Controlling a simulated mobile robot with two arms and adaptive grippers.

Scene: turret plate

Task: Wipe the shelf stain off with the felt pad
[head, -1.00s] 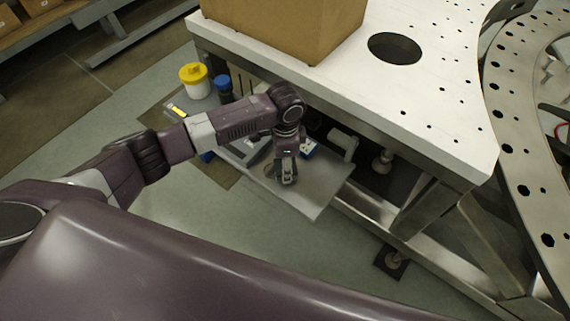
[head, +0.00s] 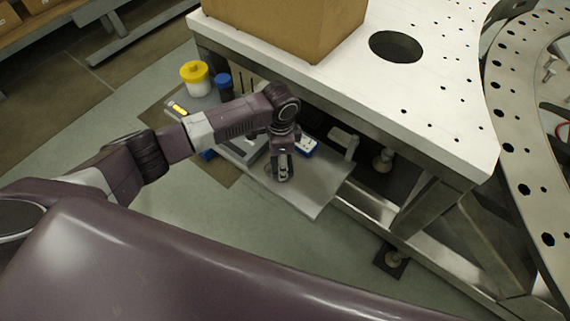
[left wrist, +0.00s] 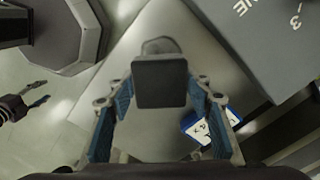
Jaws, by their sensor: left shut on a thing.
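My left gripper (head: 283,176) points down over the low metal shelf (head: 318,196) under the white table. In the left wrist view, its blue-padded fingers (left wrist: 160,105) are shut on the dark, square felt pad (left wrist: 160,82). A greyish rounded mark, seemingly the stain (left wrist: 160,46), shows on the shelf just beyond the pad's edge. In the head view a dull brownish mark shows beside the fingers, partly hidden by them. I cannot tell whether the pad touches the shelf.
A blue-and-white box (head: 308,147) lies on the shelf close to the gripper. A grey box (left wrist: 270,40) stands nearby. A yellow-lidded tub (head: 195,78) and a blue-capped bottle (head: 223,84) are farther left. The white tabletop (head: 430,110) overhangs the shelf.

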